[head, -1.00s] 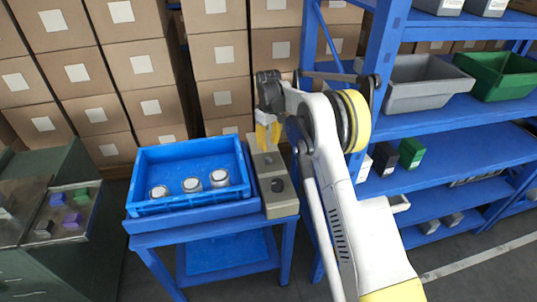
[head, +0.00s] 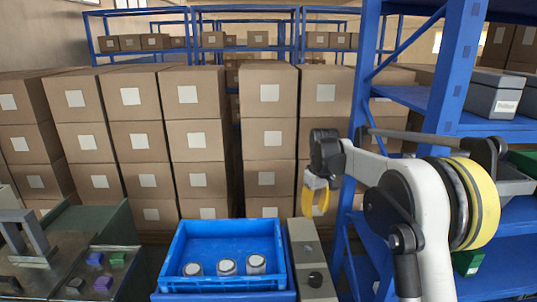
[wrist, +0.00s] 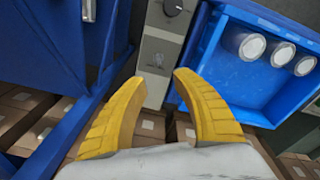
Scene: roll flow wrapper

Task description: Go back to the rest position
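My gripper (head: 316,203) with its yellow fingers hangs in the air near the far end of a grey box with dark round knobs (head: 312,262). In the wrist view, the two fingers of my gripper (wrist: 160,78) stand apart with nothing between them. The grey box (wrist: 165,48) shows beyond the fingertips.
A blue tray (head: 171,262) with three round, pale-topped containers (head: 227,267) stands left of the grey box. A blue shelf rack (head: 450,90) stands close on the right. Stacked cartons (head: 195,140) fill the back. A green bench (head: 95,228) stands at the left.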

